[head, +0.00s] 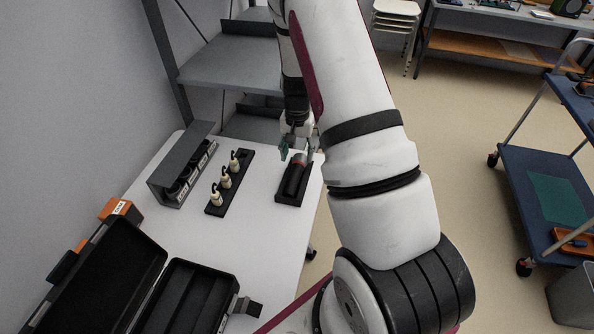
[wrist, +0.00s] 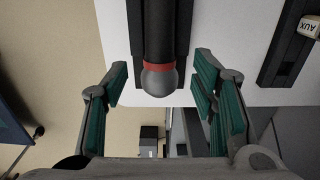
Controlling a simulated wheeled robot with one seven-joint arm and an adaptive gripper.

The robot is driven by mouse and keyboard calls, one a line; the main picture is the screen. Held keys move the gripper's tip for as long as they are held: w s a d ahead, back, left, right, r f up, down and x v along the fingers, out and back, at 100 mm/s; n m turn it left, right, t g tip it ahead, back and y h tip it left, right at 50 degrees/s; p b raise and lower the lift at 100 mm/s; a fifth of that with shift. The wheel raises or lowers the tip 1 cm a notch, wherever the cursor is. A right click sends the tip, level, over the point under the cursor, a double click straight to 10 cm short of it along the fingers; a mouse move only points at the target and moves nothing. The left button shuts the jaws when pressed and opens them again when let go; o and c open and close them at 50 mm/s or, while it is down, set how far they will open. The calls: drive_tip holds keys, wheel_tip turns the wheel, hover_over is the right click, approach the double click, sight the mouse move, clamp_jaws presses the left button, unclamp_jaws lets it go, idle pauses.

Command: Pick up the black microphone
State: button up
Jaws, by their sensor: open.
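The black microphone (head: 293,178) lies in a dark holder (head: 285,199) near the right edge of the white table in the head view. In the wrist view the microphone (wrist: 160,35) shows its dark body, a red ring and a grey round head pointing toward my gripper. My gripper (wrist: 158,80) is open, with its green-padded fingers on either side of the microphone's head and clear gaps to both. In the head view my gripper (head: 298,150) is at the far end of the holder, partly hidden by my arm. Its height above the microphone is hard to tell.
On the white table (head: 245,240) stand a black strip with small cream plugs (head: 225,182), a dark rack (head: 183,170) and an open black case (head: 105,285). Grey shelves (head: 235,60) rise behind. A blue cart (head: 545,185) stands apart at right.

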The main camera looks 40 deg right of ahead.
sight(297, 167)
drive_tip(key=f, duration=0.4)
drive_tip(key=shift+s+a+f+p, duration=0.25)
drive_tip(key=shift+s+p, duration=0.05)
drive_tip(key=shift+p, duration=0.1)
drive_tip(key=shift+w+f, duration=0.1)
drive_tip(key=shift+f, duration=0.4)
clamp_jaws()
